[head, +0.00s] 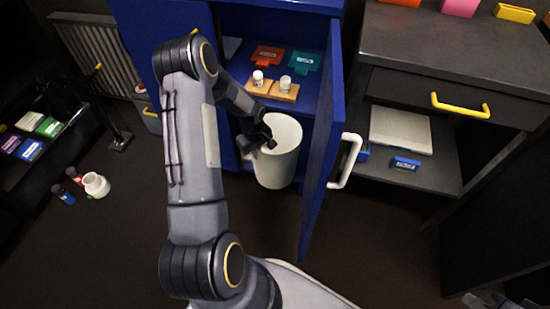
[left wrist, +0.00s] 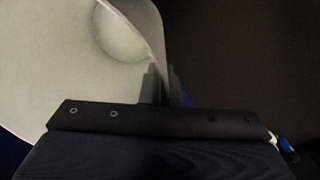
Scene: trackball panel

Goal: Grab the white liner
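The white liner (head: 285,165) is an open, bucket-shaped container at the front of the blue cabinet, left of its open right door. My left gripper (head: 262,140) is at the liner's left rim. In the left wrist view, the liner (left wrist: 60,65) fills the upper left, and its wall edge runs between the close-set fingers of my left gripper (left wrist: 165,87), which look shut on it. I cannot tell whether the liner's base touches anything. My right gripper (head: 488,301) is partly cut off at the bottom right, far from the liner; its opening is unclear.
The blue cabinet's open door (head: 322,150) with a white handle (head: 346,162) stands close to the liner's right. Two small white bottles (head: 285,83) stand on a shelf above. A dark desk (head: 455,45) is at right. The floor (head: 120,235) in front is mostly clear.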

